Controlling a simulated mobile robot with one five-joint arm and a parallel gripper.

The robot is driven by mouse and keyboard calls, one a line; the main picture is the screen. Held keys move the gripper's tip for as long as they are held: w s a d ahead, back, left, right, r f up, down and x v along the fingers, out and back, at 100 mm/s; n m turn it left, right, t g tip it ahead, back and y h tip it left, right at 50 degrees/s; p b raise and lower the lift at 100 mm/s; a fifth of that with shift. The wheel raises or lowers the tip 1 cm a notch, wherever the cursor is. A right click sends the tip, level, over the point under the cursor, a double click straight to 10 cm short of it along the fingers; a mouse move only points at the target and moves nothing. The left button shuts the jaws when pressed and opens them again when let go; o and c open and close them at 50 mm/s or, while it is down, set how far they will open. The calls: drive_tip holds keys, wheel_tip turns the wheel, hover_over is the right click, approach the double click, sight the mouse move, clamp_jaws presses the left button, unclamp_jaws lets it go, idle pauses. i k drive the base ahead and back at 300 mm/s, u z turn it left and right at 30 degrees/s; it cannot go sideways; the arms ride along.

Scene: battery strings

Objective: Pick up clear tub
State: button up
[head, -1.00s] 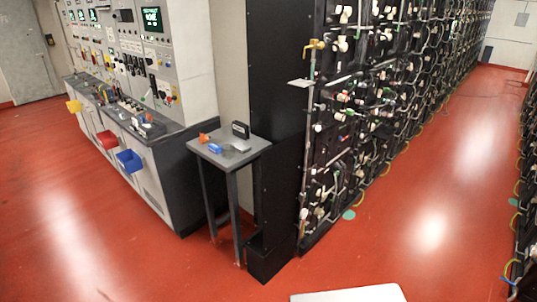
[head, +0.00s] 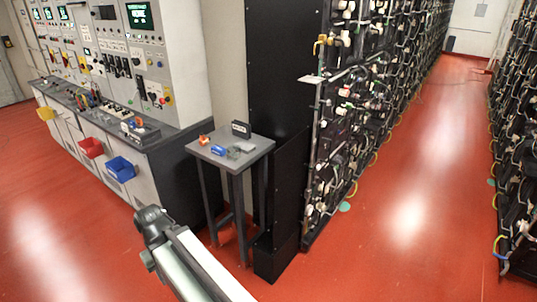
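A small grey side table (head: 262,145) stands between the control console and the black battery rack. On its top, a pale, see-through shape that looks like the clear tub (head: 236,153) sits right of a small blue item; it is small and blurred, so its outline is hard to tell. My arm reaches in from the bottom edge, and its dark grey end (head: 151,222) is in front of the console's side, left of and nearer than the table, apart from it. Whether my gripper's fingers are there, and open or shut, is not clear.
An orange item (head: 204,140), the blue item (head: 218,150) and a dark box (head: 241,129) share the tabletop. Yellow, red (head: 91,147) and blue (head: 120,169) bins hang on the console front.

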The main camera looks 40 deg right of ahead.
sight(233, 152)
drive_tip(key=z, duration=0.2)
drive_tip(key=i, duration=1)
drive_tip(key=u, duration=0.05)
